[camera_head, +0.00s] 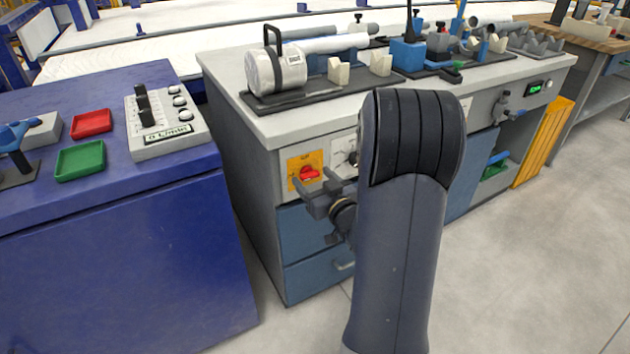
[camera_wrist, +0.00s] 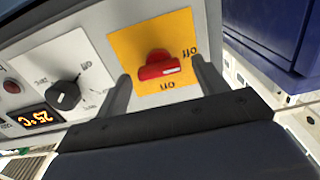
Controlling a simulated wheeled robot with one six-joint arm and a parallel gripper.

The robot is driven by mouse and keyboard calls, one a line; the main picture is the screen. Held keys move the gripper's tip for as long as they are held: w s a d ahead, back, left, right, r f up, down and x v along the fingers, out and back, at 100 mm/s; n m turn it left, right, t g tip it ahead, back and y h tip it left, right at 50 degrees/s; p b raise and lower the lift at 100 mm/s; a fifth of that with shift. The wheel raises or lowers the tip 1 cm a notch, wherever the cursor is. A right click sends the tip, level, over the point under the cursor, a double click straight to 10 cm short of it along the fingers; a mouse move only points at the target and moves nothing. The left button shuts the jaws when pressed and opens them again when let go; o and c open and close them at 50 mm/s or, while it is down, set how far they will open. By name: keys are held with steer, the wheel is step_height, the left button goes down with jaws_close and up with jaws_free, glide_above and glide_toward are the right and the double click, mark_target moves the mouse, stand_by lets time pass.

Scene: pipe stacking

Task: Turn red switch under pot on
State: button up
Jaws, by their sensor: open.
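The red switch (camera_head: 308,173) sits on a yellow plate (camera_head: 296,161) on the front of the grey workbench, below the white pot-like cylinder (camera_head: 268,71). My gripper (camera_head: 312,188) is open in front of the plate. In the wrist view its two fingers (camera_wrist: 160,82) stand on either side of the red switch, apart from it as far as I can see. My arm hides part of the bench front.
A black knob (camera_wrist: 64,95) and a lit "25°C" display (camera_wrist: 40,117) are beside the yellow plate. A blue cabinet (camera_head: 110,260) with a control box (camera_head: 165,140) stands on the left. Pipes and holders cover the bench top. The floor (camera_head: 540,260) on the right is clear.

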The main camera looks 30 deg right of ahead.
steer(key=c, duration=1)
steer(key=m+p, duration=0.1)
steer(key=m, duration=0.3)
steer(key=shift+d+m, duration=0.1)
steer(key=shift+m, duration=0.2)
steer(key=m+p, duration=0.1)
steer(key=m, duration=0.3)
steer(key=m+p, duration=0.2)
steer(key=m, duration=0.3)
steer(key=shift+d, duration=0.1)
steer(key=shift+f+m+p, duration=0.15)
steer(key=shift+m+p, duration=0.5)
steer(key=shift+m, duration=1.55)
